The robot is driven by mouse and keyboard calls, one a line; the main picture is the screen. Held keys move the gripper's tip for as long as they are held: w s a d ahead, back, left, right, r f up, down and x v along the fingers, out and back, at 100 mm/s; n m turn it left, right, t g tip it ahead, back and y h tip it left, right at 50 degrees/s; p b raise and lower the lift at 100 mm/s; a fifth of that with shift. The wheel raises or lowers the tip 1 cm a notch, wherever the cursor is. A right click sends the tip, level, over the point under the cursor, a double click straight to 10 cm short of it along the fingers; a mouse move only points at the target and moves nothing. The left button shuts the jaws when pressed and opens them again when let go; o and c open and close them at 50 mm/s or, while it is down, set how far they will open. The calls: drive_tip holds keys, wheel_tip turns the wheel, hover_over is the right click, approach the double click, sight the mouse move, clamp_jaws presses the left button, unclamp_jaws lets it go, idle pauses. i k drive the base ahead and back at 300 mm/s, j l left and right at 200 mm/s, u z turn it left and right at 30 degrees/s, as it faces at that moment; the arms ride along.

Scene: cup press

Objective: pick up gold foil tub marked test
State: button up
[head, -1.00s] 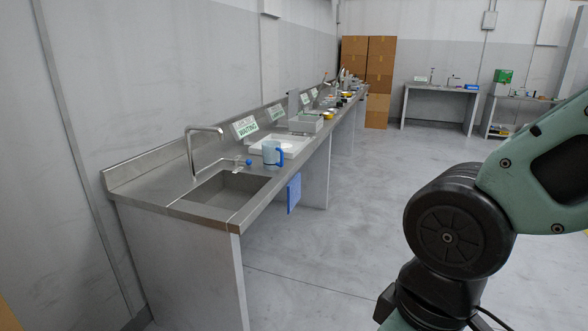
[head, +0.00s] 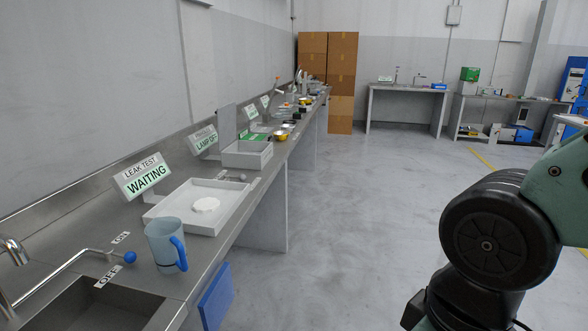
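My gripper is not in view; only part of my own arm shows at the right.
The steel counter (head: 98,227) runs along the left wall. On it are a sink, a tap lever with a blue knob (head: 130,257), a blue-handled jug (head: 165,246), a white tray (head: 222,222) and a grey box (head: 246,157). The floor (head: 350,220) is clear.

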sight(281, 136)
drive_tip(key=i, duration=2)
drive_tip(key=i+u, duration=0.1)
drive_tip(key=i, duration=0.55)
drive_tip(key=i+l+u, duration=0.1)
drive_tip(key=i, duration=0.55)
drive_tip(key=i+l+u, duration=0.1)
drive_tip(key=i, duration=0.55)
drive_tip(key=l, duration=0.1)
